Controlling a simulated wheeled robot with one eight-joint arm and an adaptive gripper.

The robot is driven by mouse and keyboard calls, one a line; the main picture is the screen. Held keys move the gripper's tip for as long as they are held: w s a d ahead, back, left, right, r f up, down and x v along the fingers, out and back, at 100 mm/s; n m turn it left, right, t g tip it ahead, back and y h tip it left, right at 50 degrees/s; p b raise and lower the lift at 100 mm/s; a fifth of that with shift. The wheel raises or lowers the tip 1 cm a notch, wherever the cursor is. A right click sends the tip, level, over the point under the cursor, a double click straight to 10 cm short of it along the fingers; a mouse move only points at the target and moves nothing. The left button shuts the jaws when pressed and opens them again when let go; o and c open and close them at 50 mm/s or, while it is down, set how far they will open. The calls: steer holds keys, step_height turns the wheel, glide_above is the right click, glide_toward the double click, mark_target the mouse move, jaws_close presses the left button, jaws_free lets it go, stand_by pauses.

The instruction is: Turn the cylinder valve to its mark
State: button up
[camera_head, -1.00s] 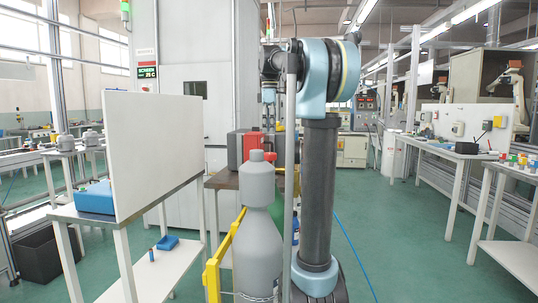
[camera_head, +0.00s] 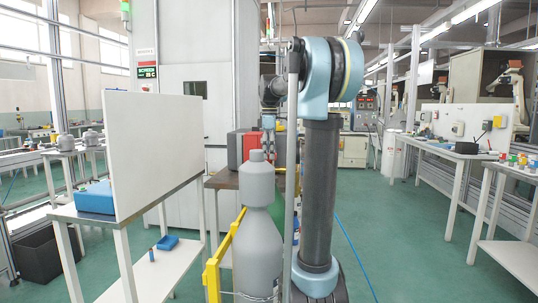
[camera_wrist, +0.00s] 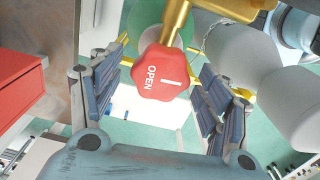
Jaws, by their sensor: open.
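The cylinder valve's red lobed knob (camera_wrist: 158,76) shows in the middle of the wrist view, with the white word OPEN and a white line on its face. Brass-coloured valve parts (camera_wrist: 177,20) lie behind and above it. My gripper (camera_wrist: 160,62) is open, with one finger on the left and one on the right of the knob. Gaps show between the knob and both fingers. In the head view, the wrist (camera_head: 268,122) is low behind my arm, and the knob cannot be made out there.
A grey capped cylinder (camera_head: 258,245) stands in front of my arm beside a yellow rail (camera_head: 212,278). A red box (camera_wrist: 18,80) is at the left of the wrist view. A white panel (camera_head: 150,150) stands on a bench at left. The floor at right is open.

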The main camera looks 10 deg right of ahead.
steer(key=c, duration=1.1)
steer(key=shift+o, duration=0.2)
steer(key=shift+m, duration=0.4)
steer(key=m, duration=1.3)
steer(key=shift+w+m, duration=0.1)
steer(key=shift+m, duration=2.4)
steer(key=o, duration=1.1)
steer(key=shift+c, duration=0.2)
